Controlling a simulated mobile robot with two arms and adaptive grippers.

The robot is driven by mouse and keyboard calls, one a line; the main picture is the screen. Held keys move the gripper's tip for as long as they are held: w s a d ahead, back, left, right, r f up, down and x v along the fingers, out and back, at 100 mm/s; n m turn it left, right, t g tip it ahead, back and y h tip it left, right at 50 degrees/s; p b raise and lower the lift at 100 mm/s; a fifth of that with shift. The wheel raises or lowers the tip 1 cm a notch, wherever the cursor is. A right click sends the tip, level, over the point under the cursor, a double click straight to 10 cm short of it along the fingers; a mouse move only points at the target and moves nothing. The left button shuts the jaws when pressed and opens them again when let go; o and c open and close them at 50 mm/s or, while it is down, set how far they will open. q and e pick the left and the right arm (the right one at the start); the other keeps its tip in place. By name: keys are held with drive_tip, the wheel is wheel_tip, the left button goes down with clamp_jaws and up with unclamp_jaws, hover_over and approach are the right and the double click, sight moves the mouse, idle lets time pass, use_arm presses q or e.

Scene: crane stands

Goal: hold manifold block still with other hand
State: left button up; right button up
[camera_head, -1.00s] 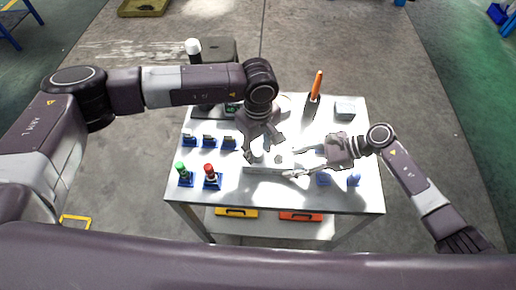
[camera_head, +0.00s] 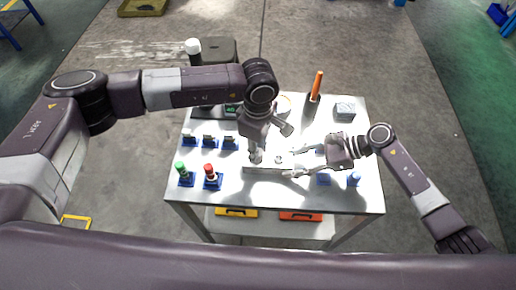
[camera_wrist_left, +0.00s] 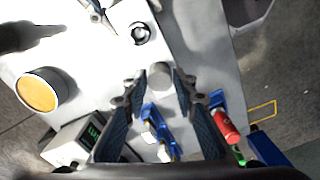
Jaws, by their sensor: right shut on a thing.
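The manifold block (camera_head: 268,170) is a pale, long block near the middle front of the white table. In the left wrist view its top (camera_wrist_left: 147,55) shows a dark ringed port (camera_wrist_left: 140,34) and a pale round cylinder (camera_wrist_left: 160,75). My right gripper (camera_head: 295,162) is shut on the block's right end; its fingers also show at the top of the left wrist view. My left gripper (camera_head: 256,158) is over the block's left part. In its wrist view its fingers (camera_wrist_left: 156,90) are apart, on either side of the cylinder, with no clear contact. The left gripper partly hides the block.
Several blue holders stand left on the table (camera_head: 340,195), including ones with a green-topped (camera_head: 181,168) and a red-topped part (camera_head: 210,170). A device with a green display (camera_wrist_left: 85,140), an orange-filled round dish (camera_wrist_left: 38,92) and an orange-handled tool (camera_head: 317,85) stand behind.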

use_arm(q)
clamp_jaws()
drive_tip(key=m, duration=0.5)
drive_tip(key=shift+m, duration=0.3)
drive_tip(key=shift+m, duration=0.4)
drive_tip(key=m, duration=0.4)
drive_tip(key=shift+m, duration=0.9)
drive_tip(key=o, duration=0.6)
unclamp_jaws()
